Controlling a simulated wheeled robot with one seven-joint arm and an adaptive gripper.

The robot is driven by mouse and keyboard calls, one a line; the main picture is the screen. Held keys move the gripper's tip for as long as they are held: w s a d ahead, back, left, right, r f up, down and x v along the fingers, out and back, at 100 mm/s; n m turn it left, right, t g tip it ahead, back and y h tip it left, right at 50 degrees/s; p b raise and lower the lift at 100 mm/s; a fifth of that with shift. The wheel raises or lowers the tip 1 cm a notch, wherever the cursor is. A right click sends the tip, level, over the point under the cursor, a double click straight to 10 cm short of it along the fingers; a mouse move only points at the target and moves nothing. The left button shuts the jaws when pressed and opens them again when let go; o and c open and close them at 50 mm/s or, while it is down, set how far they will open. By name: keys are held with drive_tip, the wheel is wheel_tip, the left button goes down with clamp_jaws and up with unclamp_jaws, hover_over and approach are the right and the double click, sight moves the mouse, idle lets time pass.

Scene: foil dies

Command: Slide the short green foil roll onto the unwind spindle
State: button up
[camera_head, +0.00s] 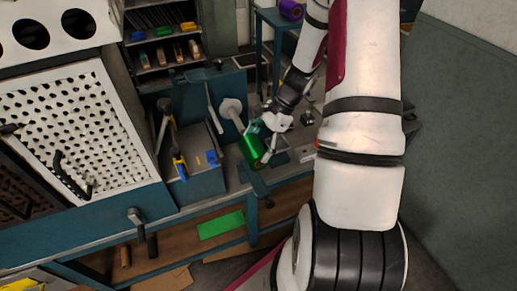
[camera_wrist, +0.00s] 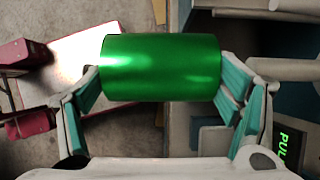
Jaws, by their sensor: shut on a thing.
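The short green foil roll (camera_head: 252,151) is held above the front part of the bench in the head view. In the wrist view the shiny green roll (camera_wrist: 160,67) lies across the picture between the two teal-padded fingers. My gripper (camera_head: 263,144) is shut on the roll, one finger at each end of it (camera_wrist: 162,84). A pale round disc (camera_head: 232,108), which looks like the flange of the unwind spindle, stands up-left of the roll against a teal panel. The roll is close to it but appears off it. The spindle's tip and the roll's bore cannot be made out.
A purple roll (camera_head: 290,10) rests on a teal stand at the back. A teal tray (camera_head: 200,184) with tools stands left of the roll. A perforated white panel (camera_head: 75,125) is further left. A green sheet (camera_head: 221,224) lies on the lower shelf.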

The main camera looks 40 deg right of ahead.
drive_tip(key=shift+w+d+b, duration=0.2)
drive_tip(key=shift+w+b, duration=0.1)
drive_tip(key=shift+w, duration=0.35)
drive_tip(key=shift+w+d+b, duration=0.2)
drive_tip(key=shift+w+b, duration=0.1)
drive_tip(key=shift+w, duration=0.35)
idle(0.8)
drive_tip(key=w+d+b, duration=0.3)
drive_tip(key=w+b, duration=0.4)
drive_tip(key=w, duration=0.5)
drive_tip(key=shift+w+d, duration=0.2)
drive_tip(key=shift+d, duration=0.05)
idle(4.5)
